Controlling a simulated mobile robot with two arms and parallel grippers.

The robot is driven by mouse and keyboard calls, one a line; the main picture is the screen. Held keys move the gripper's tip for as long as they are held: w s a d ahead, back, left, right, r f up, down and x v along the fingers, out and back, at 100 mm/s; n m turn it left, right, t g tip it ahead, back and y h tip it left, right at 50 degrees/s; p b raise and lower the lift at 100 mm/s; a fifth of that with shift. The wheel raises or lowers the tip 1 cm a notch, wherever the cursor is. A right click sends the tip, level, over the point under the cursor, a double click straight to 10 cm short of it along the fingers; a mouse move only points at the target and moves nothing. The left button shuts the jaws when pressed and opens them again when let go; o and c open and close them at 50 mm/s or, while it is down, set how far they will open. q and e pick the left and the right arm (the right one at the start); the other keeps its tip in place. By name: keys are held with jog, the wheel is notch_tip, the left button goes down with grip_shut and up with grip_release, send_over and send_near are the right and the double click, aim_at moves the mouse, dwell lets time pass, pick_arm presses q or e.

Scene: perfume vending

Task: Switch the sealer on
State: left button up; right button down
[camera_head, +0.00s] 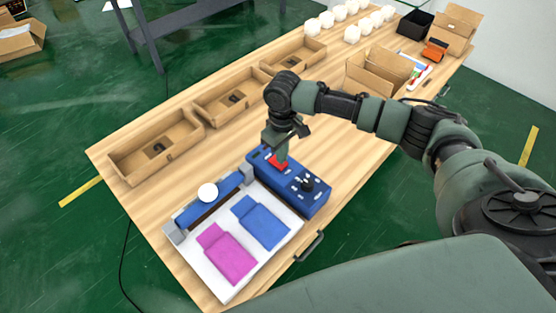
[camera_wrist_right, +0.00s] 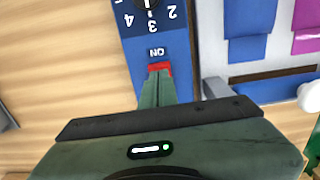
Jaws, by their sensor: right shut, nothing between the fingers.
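The blue sealer control box (camera_head: 308,192) stands on the wooden table, with a black knob (camera_head: 307,184) and a red switch (camera_head: 277,163) on its top. My right gripper (camera_head: 281,160) is shut and points down at the red switch, with its tips at or just over it. In the right wrist view the shut fingers (camera_wrist_right: 158,78) cover most of the red switch (camera_wrist_right: 159,67), beside the "ON" label; whether they touch it I cannot tell. The numbered dial (camera_wrist_right: 150,3) shows beyond. The sealer's blue bar (camera_head: 212,198) lies left of the box. My left gripper is not in view.
A white board (camera_head: 222,285) holds a blue pouch (camera_head: 260,222) and a magenta pouch (camera_head: 228,254). Open cardboard trays (camera_head: 155,152) line the table's far left edge. An open box (camera_head: 372,75) and several white round items (camera_head: 351,33) stand farther back.

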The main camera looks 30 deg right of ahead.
jog(key=shift+f, duration=0.9)
dwell(0.6)
jog(key=shift+r, duration=0.1)
notch_tip(320, 180, up, 7)
jog(key=p, duration=0.8)
dwell(0.4)
